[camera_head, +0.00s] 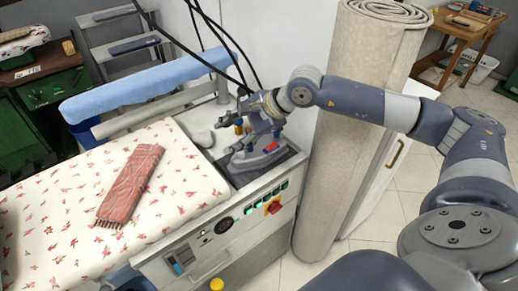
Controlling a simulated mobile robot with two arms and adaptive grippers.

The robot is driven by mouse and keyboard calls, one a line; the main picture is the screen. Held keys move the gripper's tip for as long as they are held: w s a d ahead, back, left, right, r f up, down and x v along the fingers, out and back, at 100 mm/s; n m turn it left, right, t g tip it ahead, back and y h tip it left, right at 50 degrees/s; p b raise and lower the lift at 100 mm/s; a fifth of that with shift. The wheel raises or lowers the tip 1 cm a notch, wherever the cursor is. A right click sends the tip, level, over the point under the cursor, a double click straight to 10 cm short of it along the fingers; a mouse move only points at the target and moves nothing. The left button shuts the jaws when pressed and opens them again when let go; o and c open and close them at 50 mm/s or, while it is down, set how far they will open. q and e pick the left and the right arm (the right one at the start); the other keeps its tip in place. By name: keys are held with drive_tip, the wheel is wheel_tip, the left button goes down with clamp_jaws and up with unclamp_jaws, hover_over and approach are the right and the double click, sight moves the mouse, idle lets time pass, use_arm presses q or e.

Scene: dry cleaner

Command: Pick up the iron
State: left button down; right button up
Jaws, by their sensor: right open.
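The iron (258,158) is grey with a small red part on top. It rests on a dark recessed plate at the right end of the ironing station. My right gripper (256,132) is open and comes in from the right, directly above the iron. Its fingers overlap the iron's upper part in the head view, so I cannot tell whether they touch it or are around its handle. My left gripper is not in view.
A floral padded board (60,195) with a folded red cloth (130,187) lies left of the iron. A blue padded arm (150,85) and black hoses stand behind. A rolled carpet (350,120) stands close on the right. Controls (222,226) line the station's front.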

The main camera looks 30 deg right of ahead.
drive_tip(key=d+h, duration=0.5)
drive_tip(key=d, duration=0.8)
drive_tip(key=p+x, duration=0.1)
drive_tip(key=x, duration=0.2)
drive_tip(key=p+x, duration=0.1)
drive_tip(key=x, duration=0.2)
drive_tip(key=w+p+x, duration=0.1)
drive_tip(key=x, duration=0.2)
drive_tip(key=shift+r, duration=0.35)
drive_tip(key=shift+w+f+p, duration=0.2)
drive_tip(key=shift+f+p, duration=0.1)
drive_tip(key=shift+f, duration=0.2)
clamp_jaws()
